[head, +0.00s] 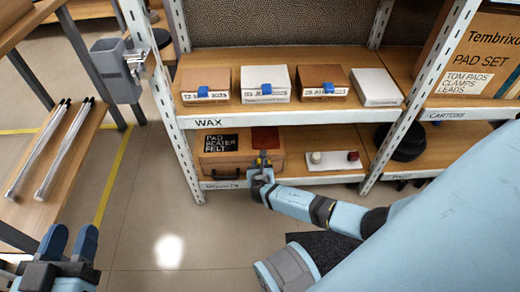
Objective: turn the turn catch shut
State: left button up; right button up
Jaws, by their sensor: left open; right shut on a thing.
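A wooden case (216,158) with a black label reading PAD BEATER FELT and a dark handle stands on the lower shelf. My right gripper (262,166) is at the right part of its front, shut on a small part there that appears to be the turn catch (263,156). Only a little yellow and dark of the catch shows between the fingers, so its angle cannot be told. A dark red patch (265,138) shows just above it. My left gripper (69,243) is open and empty at the lower left, far from the shelf.
The upper shelf (290,115), marked WAX, holds several small boxes above my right gripper. A white tray (332,160) with two small knobs lies right of the case. A white post (160,100) stands at left. Open floor (150,200) lies in front.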

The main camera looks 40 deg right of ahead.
pick_arm(q)
jog(key=shift+w+a+r+m+t+h+b, duration=0.2)
jog(key=shift+w+a+m+t+h+b, duration=0.25)
jog(key=shift+m+b, duration=0.65)
pick_arm(e)
jog(key=shift+s+d+f+m+t+y, duration=0.1)
jog(key=shift+m+t+y, duration=0.65)
jog(key=shift+m, duration=0.75)
jog(key=shift+w+d+r+m+t+y, duration=0.1)
jog(key=shift+m+t+y, duration=0.6)
jog(key=shift+m, duration=0.8)
jog(key=shift+s+f+m+t+y, duration=0.1)
jog(key=shift+m+t+y, duration=0.6)
jog(key=shift+m, duration=0.8)
pick_arm(q)
jog(key=shift+d+n+y, duration=0.15)
jog(key=shift+n+y, duration=0.15)
jog(key=shift+y, duration=0.05)
pick_arm(e)
jog(key=o, duration=0.9)
pick_arm(q)
jog(key=shift+f, duration=0.15)
pick_arm(e)
jog(key=shift+s, duration=0.1)
